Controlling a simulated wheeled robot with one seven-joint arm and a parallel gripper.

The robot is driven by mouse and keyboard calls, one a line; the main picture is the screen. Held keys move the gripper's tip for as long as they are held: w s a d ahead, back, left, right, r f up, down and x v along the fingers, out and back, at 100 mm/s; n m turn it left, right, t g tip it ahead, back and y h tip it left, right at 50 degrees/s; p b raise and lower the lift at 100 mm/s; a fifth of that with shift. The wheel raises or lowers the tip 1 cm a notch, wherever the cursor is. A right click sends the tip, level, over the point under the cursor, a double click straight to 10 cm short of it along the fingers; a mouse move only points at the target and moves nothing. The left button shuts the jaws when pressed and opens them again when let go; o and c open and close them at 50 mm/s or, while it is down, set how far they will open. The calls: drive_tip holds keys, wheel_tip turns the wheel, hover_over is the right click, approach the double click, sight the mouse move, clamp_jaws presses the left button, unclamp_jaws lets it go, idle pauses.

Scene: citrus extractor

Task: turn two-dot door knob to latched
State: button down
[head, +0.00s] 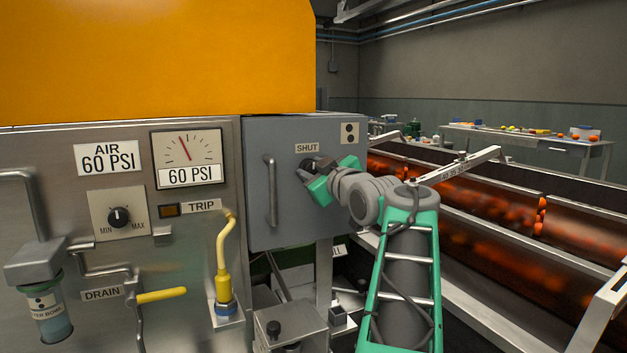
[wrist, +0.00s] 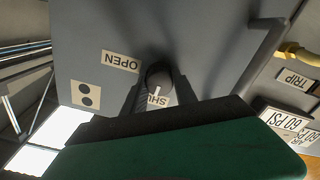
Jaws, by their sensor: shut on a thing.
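The two-dot door (head: 290,215) is a grey panel with a two-dot plate (head: 349,133) at its upper right and a SHUT label (head: 307,147) near the top. It sits closed against its housing, as far as I can tell. The dark round door knob (head: 307,164) is below the SHUT label. My gripper (head: 316,174) is shut on the knob. In the wrist view the knob (wrist: 158,72) is between my two fingers. The OPEN label (wrist: 120,61) is clear there, while the SHUT label (wrist: 160,99) is partly hidden. I cannot tell the knob's exact angle.
A vertical bar handle (head: 271,190) is on the door left of the knob. A panel with an air gauge (head: 187,158), a yellow plug (head: 223,265) and a yellow drain lever (head: 161,295) is farther left. A conveyor with oranges (head: 480,205) runs to the right.

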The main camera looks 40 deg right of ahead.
drive_tip(key=shift+n, duration=0.4)
drive_tip(key=c, duration=1)
unclamp_jaws()
drive_tip(key=shift+o, duration=0.2)
drive_tip(key=v, duration=0.7)
drive_tip(key=shift+s, duration=0.4)
drive_tip(key=shift+s, duration=0.1)
